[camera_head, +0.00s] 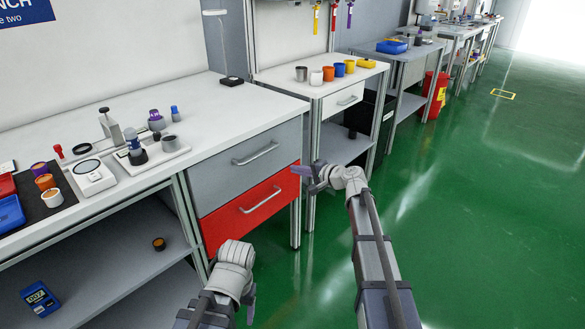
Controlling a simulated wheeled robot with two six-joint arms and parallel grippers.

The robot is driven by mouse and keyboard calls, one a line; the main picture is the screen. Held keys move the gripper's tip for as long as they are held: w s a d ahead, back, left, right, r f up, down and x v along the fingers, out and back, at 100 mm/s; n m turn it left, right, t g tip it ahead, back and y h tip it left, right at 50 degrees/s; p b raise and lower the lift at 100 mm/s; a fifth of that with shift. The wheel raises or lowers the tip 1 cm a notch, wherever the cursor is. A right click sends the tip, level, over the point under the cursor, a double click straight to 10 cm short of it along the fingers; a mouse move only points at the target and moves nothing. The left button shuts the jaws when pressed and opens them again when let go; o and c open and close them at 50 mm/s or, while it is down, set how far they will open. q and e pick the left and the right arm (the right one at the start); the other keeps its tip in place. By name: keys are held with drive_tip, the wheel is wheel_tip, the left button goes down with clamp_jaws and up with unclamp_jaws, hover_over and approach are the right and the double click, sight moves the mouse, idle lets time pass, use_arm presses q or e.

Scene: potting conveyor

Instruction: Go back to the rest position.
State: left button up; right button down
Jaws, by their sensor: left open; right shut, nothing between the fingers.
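My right gripper (304,172) is shut and empty. It points left, in front of the drawer unit's right edge and above the floor. My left gripper (250,304) shows only in part at the bottom of the view, pointing down beside its wrist. It is open and holds nothing I can see. Both grippers are apart from the bench in the picture.
A white bench (215,110) with a grey drawer (235,160) and a red drawer (225,220) stands at left. Several small cups and instruments sit on it. A second table (290,88) holds coloured cups. The green floor (480,210) at right is clear.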

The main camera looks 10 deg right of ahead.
drive_tip(key=s+a+f+n+g+h, duration=0.1)
drive_tip(key=s+a+f+n+g, duration=0.35)
drive_tip(key=s+a, duration=0.3)
drive_tip(key=s+a+f+n+g+h, duration=0.1)
drive_tip(key=s+a+f+n+g, duration=0.2)
drive_tip(key=s+a+f, duration=0.45)
drive_tip(key=s+d+f+n+g+h, duration=0.2)
drive_tip(key=s+d+n+h, duration=0.15)
drive_tip(key=s, duration=0.85)
drive_tip(key=s+d+f+n+g+h, duration=0.1)
drive_tip(key=s+d+n+g+h, duration=0.3)
drive_tip(key=s, duration=0.7)
wheel_tip(320, 180, up, 30)
drive_tip(key=a+t+p, duration=0.2)
drive_tip(key=p, duration=2.7)
drive_tip(key=shift+a+f+m+p, duration=0.15)
drive_tip(key=shift+m+p, duration=0.25)
drive_tip(key=shift+h, duration=0.25)
